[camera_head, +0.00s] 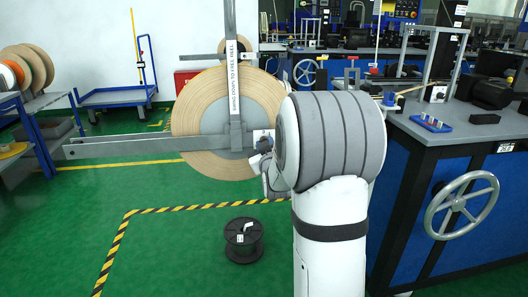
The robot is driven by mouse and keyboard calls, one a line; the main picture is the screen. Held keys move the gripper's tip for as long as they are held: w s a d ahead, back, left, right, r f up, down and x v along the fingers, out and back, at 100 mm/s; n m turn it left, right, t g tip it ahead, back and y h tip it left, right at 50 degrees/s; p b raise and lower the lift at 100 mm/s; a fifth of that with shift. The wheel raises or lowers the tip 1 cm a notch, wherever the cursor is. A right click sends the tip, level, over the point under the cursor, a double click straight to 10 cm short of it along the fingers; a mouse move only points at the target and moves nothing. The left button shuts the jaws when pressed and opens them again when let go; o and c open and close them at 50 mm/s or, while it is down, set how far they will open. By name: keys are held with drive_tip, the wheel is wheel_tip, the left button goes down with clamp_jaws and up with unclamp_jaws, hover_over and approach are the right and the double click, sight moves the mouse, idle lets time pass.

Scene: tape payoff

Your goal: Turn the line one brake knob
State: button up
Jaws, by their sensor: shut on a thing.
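A large tan tape reel (205,110) stands upright left of centre, with a grey hub and flat metal arms across it. The line one brake knob (262,138) appears as a small dark part on a pale plate at the reel's right side, near the hub. My gripper (264,150) is at this knob and shut on it. My white and grey arm hides much of the gripper, so the fingers' exact contact is hard to see.
A metal bar labelled "SWING DOWN TO FREE REEL" (233,85) rises in front of the reel, and another bar (120,147) reaches left. A black spool (243,240) stands on the green floor. A blue machine with a handwheel (462,205) is at right.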

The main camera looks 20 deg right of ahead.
drive_tip(key=shift+a+r+n, duration=0.1)
drive_tip(key=shift+r+n, duration=0.05)
drive_tip(key=shift+n, duration=0.35)
drive_tip(key=o, duration=1)
drive_tip(key=p+v, duration=0.1)
drive_tip(key=v, duration=0.6)
drive_tip(key=shift+s, duration=0.35)
drive_tip(key=s+a+r+g+y+p, duration=0.1)
drive_tip(key=s+a+r+g+p, duration=0.4)
drive_tip(key=s+r+p, duration=0.3)
drive_tip(key=s+a+r+m+g+y+p, duration=0.1)
drive_tip(key=s+a+r+g+p, duration=0.4)
drive_tip(key=s+p, duration=0.5)
drive_tip(key=s+a+r+m+g+y+p, duration=0.1)
drive_tip(key=s+a+r+g+y+p, duration=0.2)
drive_tip(key=s+a+r+p, duration=0.4)
wheel_tip(320, 180, up, 4)
drive_tip(key=s+g+p, duration=0.1)
drive_tip(key=s+p, duration=0.2)
drive_tip(key=p, duration=0.3)
drive_tip(key=shift+f+g, duration=0.2)
drive_tip(key=shift+g, duration=0.2)
